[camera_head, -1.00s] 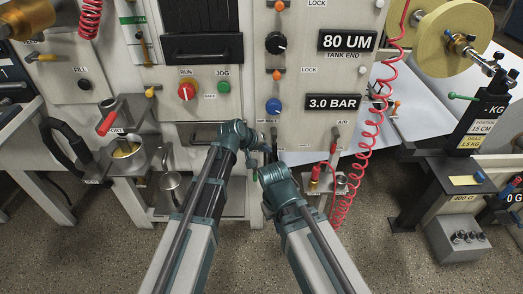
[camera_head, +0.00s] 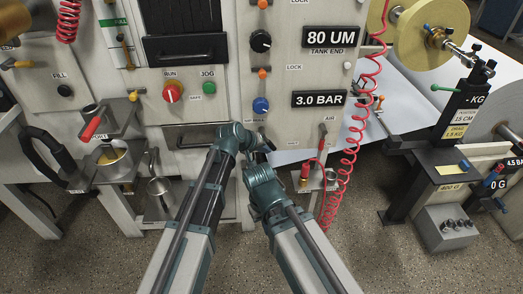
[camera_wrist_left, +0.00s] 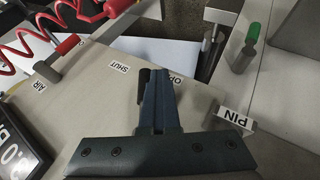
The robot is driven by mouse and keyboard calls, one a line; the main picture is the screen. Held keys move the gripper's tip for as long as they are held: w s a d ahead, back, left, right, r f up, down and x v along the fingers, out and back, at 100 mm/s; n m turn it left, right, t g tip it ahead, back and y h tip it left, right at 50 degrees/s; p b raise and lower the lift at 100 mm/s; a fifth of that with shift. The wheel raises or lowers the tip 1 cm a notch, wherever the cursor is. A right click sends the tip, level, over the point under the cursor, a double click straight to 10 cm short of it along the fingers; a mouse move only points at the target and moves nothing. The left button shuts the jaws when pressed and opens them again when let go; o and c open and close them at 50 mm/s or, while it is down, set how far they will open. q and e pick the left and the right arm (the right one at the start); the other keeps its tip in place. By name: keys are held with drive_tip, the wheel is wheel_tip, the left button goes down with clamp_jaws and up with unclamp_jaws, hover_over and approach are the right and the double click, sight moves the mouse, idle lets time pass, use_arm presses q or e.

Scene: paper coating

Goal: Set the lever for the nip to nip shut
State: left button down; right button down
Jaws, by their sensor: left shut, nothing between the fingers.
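In the left wrist view a black lever handle (camera_wrist_left: 143,76) stands on the pale panel between a SHUT label (camera_wrist_left: 119,67) and a label beginning OP (camera_wrist_left: 176,79), close to the latter. My left gripper (camera_wrist_left: 159,76) is shut and empty, its fingertips right beside the handle and partly hiding it. I cannot tell whether they touch. In the head view my left gripper (camera_head: 266,145) is small and dark at the machine front, below the blue knob. My right arm folds up just below it; its gripper is hidden.
A red coiled hose (camera_head: 350,140) hangs right of my arms. A metal cup (camera_head: 160,190) and a pot (camera_head: 112,158) sit at left.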

use_arm(q)
drive_tip(key=shift+d+r, duration=0.1)
drive_tip(key=shift+d, duration=0.25)
use_arm(e)
drive_tip(key=shift+r, duration=0.1)
idle(1.2)
